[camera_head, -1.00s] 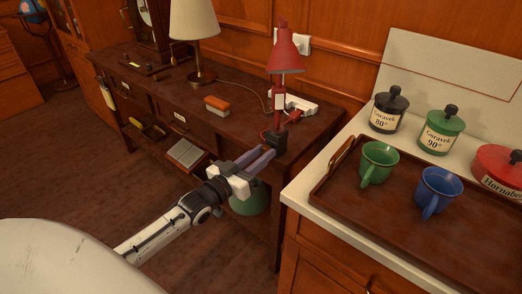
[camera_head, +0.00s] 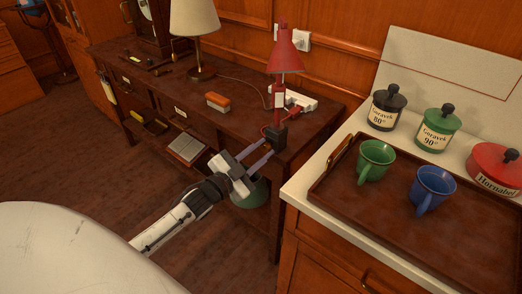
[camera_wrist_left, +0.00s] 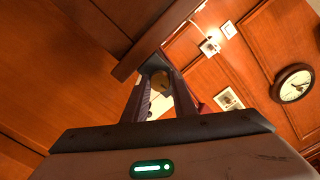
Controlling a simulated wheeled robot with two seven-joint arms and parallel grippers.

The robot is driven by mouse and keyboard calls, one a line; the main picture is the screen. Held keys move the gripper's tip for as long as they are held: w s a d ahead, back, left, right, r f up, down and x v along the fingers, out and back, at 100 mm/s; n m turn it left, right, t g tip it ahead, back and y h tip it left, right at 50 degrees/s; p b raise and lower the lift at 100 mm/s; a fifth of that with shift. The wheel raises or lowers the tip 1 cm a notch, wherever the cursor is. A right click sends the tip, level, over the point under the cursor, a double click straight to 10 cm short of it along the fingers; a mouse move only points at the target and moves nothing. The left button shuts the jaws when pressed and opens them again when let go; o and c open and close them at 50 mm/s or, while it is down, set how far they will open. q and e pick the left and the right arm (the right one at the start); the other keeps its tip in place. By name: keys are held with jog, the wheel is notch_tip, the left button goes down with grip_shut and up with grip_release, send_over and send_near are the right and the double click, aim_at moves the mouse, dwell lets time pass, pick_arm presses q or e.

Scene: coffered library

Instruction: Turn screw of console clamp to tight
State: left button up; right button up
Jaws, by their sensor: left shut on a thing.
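The red desk lamp (camera_head: 286,62) stands at the right front edge of the dark wooden desk. Its black console clamp (camera_head: 275,137) grips the desk edge at the foot of the lamp. My left gripper (camera_head: 266,149) reaches up from the lower left to the underside of the clamp. In the left wrist view, a brass-coloured screw head (camera_wrist_left: 160,82) shows between the two fingertips, below the desktop edge. The left gripper is shut on this screw. The fingers hide part of the screw, and I cannot tell how tight it is. My right gripper is in neither view.
The desk (camera_head: 240,80) holds a cream-shaded lamp (camera_head: 194,22), an orange-and-white block (camera_head: 218,102) and a white power strip (camera_head: 292,100). A green bin (camera_head: 252,194) stands below my gripper. At right, a counter carries a tray (camera_head: 345,212) with green and blue mugs.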

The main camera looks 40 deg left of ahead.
pick_arm(q)
jog(key=shift+m, duration=0.4)
jog(key=o, duration=1)
jog(key=shift+o, duration=0.2)
jog(key=s, duration=1)
jog(key=shift+s+a, duration=0.15)
jog(key=shift+a, duration=0.25)
